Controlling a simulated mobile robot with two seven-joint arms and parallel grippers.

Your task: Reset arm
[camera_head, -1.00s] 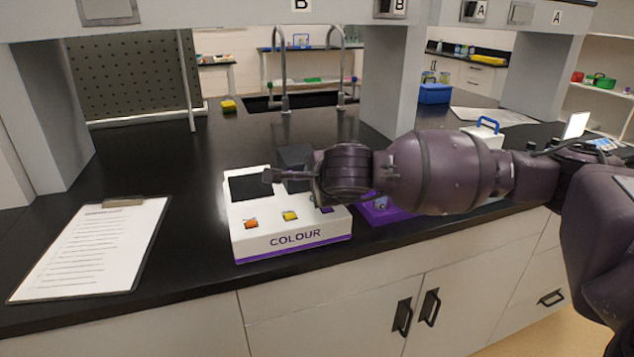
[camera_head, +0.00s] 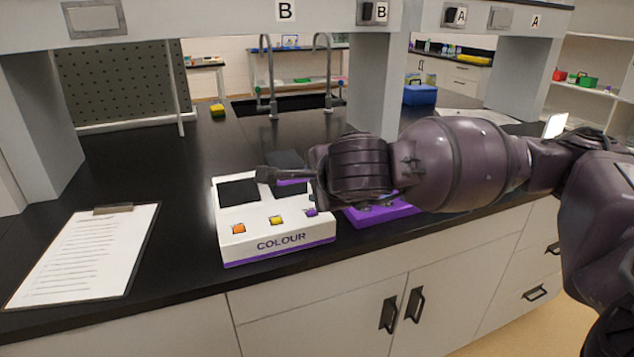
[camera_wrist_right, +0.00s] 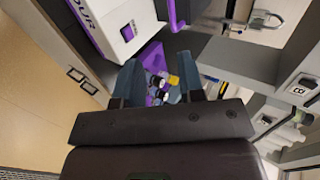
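My right arm comes in from the right in the head view. Its gripper (camera_head: 277,175) is above the back right part of the white COLOUR box and partly hidden by the wrist. In the right wrist view the two dark fingers (camera_wrist_right: 157,78) stand apart, with nothing seen gripped between them. Beyond them is a purple rack (camera_wrist_right: 158,62) with small vials. The COLOUR box (camera_head: 290,240) has a dark panel and orange, yellow and purple buttons on its front. My left gripper is not in view.
A purple base (camera_head: 385,213) shows under my right arm, beside the COLOUR box. A clipboard (camera_head: 85,255) lies on the black bench at left. Grey pillars (camera_head: 372,85) and a pegboard (camera_head: 115,85) stand behind. The bench between clipboard and pegboard is clear.

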